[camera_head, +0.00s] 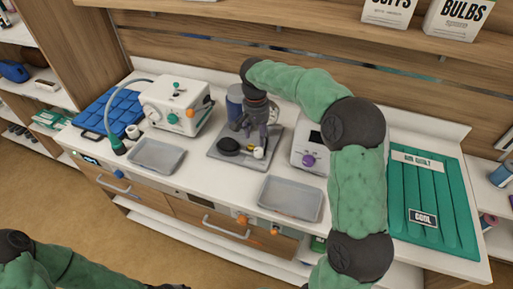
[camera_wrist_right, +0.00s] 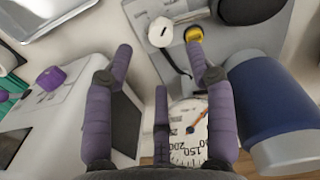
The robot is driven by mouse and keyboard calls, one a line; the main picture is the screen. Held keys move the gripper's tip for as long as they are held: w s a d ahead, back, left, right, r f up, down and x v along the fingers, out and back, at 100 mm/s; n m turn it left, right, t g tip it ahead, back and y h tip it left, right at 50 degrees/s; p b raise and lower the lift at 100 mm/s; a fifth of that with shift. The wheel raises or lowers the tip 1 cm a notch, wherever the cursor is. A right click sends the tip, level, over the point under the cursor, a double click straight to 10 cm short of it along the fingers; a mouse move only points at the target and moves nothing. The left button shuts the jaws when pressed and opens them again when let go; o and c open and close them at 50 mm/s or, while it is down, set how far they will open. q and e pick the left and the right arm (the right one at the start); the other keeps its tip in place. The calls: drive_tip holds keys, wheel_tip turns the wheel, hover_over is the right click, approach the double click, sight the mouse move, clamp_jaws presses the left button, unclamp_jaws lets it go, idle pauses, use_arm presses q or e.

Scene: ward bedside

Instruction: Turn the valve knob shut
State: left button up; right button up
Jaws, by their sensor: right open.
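In the right wrist view, a round white knob with a dark slot (camera_wrist_right: 160,32) sits beside a small yellow part (camera_wrist_right: 194,34) on the grey plate; I cannot tell for certain which is the valve knob. In the head view the pale knob (camera_head: 258,153) is near the black bulb (camera_head: 229,145). My right gripper (camera_wrist_right: 160,62) is open and empty, its purple-grey fingers spread. In the wrist picture the knob shows beyond the fingertips, with no contact visible. A white dial gauge (camera_wrist_right: 190,128) shows between the fingers, partly covered. My left gripper is out of view.
A blue cylinder (camera_wrist_right: 272,105) stands close to the right fingers in the wrist view. A white device with a purple knob (camera_head: 308,160) and another white device (camera_head: 176,105) flank the grey plate (camera_head: 222,152). Empty metal trays (camera_head: 157,156) (camera_head: 290,198) lie in front.

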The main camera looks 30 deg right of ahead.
sight(258, 150)
wheel_tip(258, 150, down, 8)
drive_tip(key=shift+d+f+b, duration=0.1)
drive_tip(key=shift+b, duration=0.95)
clamp_jaws()
